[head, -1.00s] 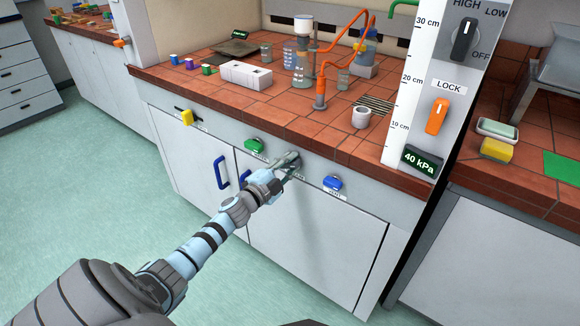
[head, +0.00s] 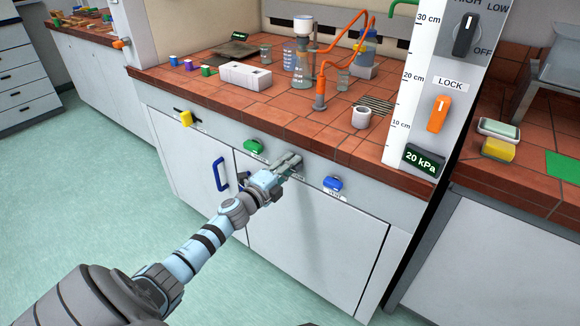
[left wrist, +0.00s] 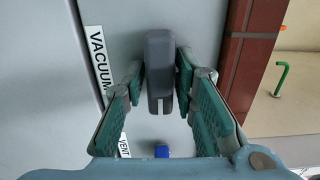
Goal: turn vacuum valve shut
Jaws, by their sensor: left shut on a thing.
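The vacuum valve is a dark grey lever handle (left wrist: 159,70) on the bench's front panel, beside a label reading VACUUM in the left wrist view. My left gripper (head: 289,163) is shut on this handle, with one teal finger on each side of it in the left wrist view (left wrist: 161,84). In the head view the gripper mostly hides the handle. A display (head: 421,160) on the white post reads 20 kPa. My right gripper is not in view.
A green valve knob (head: 253,146) is left of the gripper and a blue vent knob (head: 333,184) is right of it. A yellow knob (head: 186,119) is farther left. Glassware and orange tubing (head: 322,70) stand on the tiled bench above. The floor in front is clear.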

